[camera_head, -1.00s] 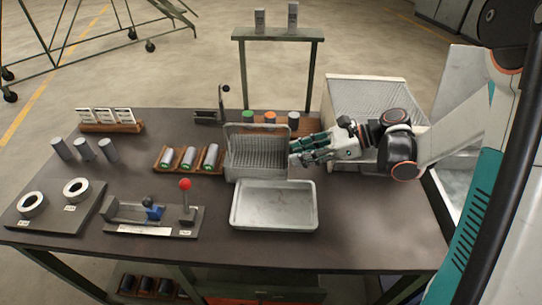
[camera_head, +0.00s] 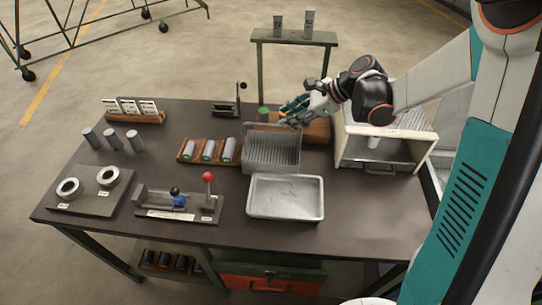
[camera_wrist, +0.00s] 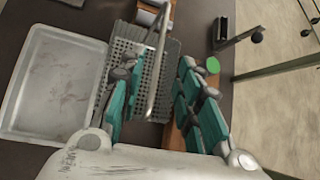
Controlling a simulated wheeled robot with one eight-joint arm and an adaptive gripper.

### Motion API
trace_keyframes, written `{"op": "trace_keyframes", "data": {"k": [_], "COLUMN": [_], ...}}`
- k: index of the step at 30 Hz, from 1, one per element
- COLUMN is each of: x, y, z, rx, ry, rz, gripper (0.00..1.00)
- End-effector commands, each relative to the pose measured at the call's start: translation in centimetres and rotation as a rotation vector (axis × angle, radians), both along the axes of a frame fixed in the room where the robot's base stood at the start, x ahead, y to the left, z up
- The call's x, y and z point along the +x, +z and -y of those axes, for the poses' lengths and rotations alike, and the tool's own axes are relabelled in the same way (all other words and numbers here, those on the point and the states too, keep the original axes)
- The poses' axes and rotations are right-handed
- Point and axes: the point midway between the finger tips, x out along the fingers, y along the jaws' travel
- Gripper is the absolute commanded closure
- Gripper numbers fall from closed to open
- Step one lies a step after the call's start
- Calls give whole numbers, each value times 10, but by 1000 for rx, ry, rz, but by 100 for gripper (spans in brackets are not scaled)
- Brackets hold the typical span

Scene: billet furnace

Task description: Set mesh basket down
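The grey mesh basket (camera_head: 272,155) stands upright on the dark table, just behind the pale tray (camera_head: 286,215). My gripper (camera_head: 291,112) is above the basket's rear right side. In the wrist view my gripper (camera_wrist: 154,75) has its teal fingers spread wide apart. The basket's handle bar (camera_wrist: 158,60) runs between the fingers, with space visible on both sides. The perforated basket floor (camera_wrist: 128,68) shows below and looks empty. The tray also shows at left in the wrist view (camera_wrist: 50,90). My fingers partly hide the basket.
A wooden rack (camera_head: 183,153) of several cylinders is left of the basket. A green-topped cylinder (camera_head: 263,113) stands behind it. The table's front right is clear.

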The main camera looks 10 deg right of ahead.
Motion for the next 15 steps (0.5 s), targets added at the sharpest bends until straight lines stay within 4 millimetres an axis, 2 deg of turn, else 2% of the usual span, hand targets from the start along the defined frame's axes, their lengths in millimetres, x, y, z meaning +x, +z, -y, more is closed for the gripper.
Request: {"op": "trace_keyframes", "data": {"k": [3,11,15], "x": [4,8,11], "y": [-12,-21,-33], "z": [-11,-21,-33], "rx": [-1,1,0], "ry": [3,1,3], "rz": [0,-1,0], "gripper": [69,69,69]}}
